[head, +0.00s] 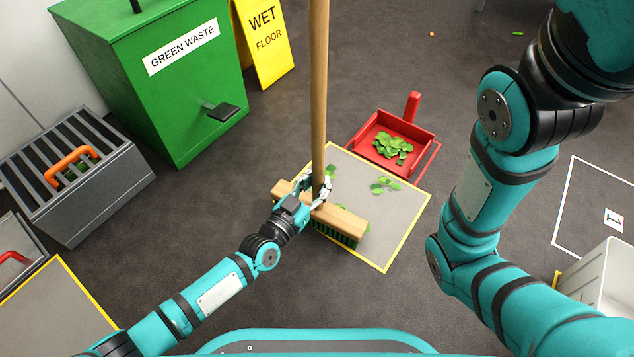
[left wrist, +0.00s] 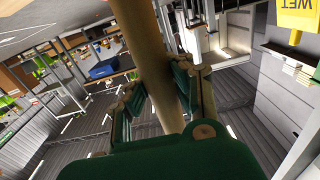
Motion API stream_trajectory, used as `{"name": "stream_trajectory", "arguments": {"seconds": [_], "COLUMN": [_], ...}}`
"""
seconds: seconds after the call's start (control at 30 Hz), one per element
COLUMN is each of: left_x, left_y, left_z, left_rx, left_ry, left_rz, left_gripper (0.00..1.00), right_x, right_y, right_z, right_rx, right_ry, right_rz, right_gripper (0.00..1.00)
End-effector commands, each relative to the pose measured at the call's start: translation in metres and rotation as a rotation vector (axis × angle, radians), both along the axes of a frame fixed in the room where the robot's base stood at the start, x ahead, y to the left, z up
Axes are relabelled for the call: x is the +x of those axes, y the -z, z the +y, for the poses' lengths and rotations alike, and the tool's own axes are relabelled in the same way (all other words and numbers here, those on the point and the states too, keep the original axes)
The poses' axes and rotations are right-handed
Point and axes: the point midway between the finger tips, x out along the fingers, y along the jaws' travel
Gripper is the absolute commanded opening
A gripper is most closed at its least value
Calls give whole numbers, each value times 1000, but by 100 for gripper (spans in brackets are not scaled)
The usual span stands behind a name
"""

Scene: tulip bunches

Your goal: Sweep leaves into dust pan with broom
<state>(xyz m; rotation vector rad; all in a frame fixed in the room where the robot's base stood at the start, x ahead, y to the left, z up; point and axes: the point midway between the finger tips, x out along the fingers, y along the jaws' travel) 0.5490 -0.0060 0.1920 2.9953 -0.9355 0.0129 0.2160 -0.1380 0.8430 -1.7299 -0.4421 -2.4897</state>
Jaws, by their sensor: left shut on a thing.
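The broom has a long wooden handle (head: 318,80) and a wooden head (head: 342,221) with green bristles. My left gripper (head: 318,188) is shut on the handle just above the head; the handle also shows between the fingers in the left wrist view (left wrist: 150,75). The broom head is over the grey mat (head: 392,235) with a yellow border. The red dust pan (head: 366,140) is at the mat's far edge with a pile of green leaves (head: 393,146) in it. A few leaves (head: 384,185) lie on the mat between broom and pan. More leaves show beside the broom head. My right gripper is not in view.
A green waste bin (head: 170,105) and a yellow wet-floor sign (head: 266,45) stand at the back left. A grey slotted box (head: 110,185) with an orange handle is at the left. A white bin (head: 605,280) is at the right edge.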

Motion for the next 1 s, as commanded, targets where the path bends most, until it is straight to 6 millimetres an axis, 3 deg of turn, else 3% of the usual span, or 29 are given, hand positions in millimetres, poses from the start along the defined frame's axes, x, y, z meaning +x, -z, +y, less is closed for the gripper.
{"name": "stream_trajectory", "arguments": {"seconds": [1.0], "left_x": [44], "left_y": [-1], "left_z": [-31], "left_rx": [-3], "left_ry": [-1], "left_rz": [-5], "left_gripper": [0], "right_x": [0], "right_y": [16], "right_z": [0], "right_rx": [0], "right_ry": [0], "right_rz": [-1], "right_gripper": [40]}}
